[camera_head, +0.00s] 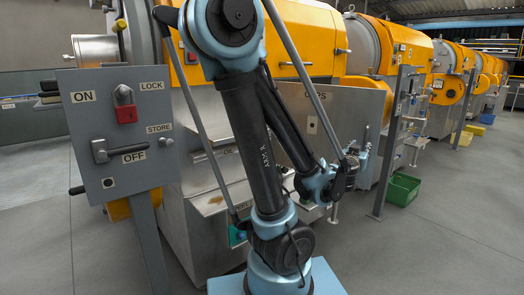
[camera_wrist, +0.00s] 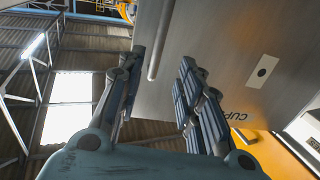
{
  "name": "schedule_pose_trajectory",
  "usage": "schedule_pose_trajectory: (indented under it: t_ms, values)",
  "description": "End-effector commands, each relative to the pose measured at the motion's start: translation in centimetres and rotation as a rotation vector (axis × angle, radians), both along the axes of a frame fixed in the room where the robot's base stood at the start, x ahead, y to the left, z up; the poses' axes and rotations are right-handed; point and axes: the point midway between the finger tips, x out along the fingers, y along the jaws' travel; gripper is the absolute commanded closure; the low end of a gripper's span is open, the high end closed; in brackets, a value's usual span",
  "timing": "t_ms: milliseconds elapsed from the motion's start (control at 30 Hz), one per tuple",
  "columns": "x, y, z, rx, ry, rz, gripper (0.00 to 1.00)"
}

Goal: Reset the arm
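My arm stands folded in the middle of the head view, its upper links rising to the top edge and its forearm coming back down to the right. My gripper (camera_head: 358,155) is at the forearm's end, small and partly hidden in that view, in front of the steel machine. In the wrist view my gripper (camera_wrist: 162,62) is open, its two ribbed fingers apart with nothing between them. Beyond the fingers is a grey metal panel (camera_wrist: 215,45) with lettering, part of it cut off.
A grey control box (camera_head: 112,175) stands left of my arm. It has a red padlock (camera_head: 127,114) and a lever handle (camera_head: 108,152) beside the OFF label. Orange-and-steel machines (camera_head: 405,50) line the right. A green bin (camera_head: 402,188) stands on the floor. The right foreground floor is clear.

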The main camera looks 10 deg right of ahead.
Motion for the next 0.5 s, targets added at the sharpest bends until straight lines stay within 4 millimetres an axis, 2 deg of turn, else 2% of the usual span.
schedule_pose_trajectory:
  t_ms: [133,233,400,500]
  values:
    - [1.3,1.1,-0.1,0.011,0.008,0.044,0.67]
    - [3.5,3.3,-0.5,0.033,0.025,0.128,0.67]
    - [7.9,9.2,-1.8,0.100,0.083,0.323,0.67]
    - [9.8,12.9,-2.8,0.146,0.129,0.431,0.67]
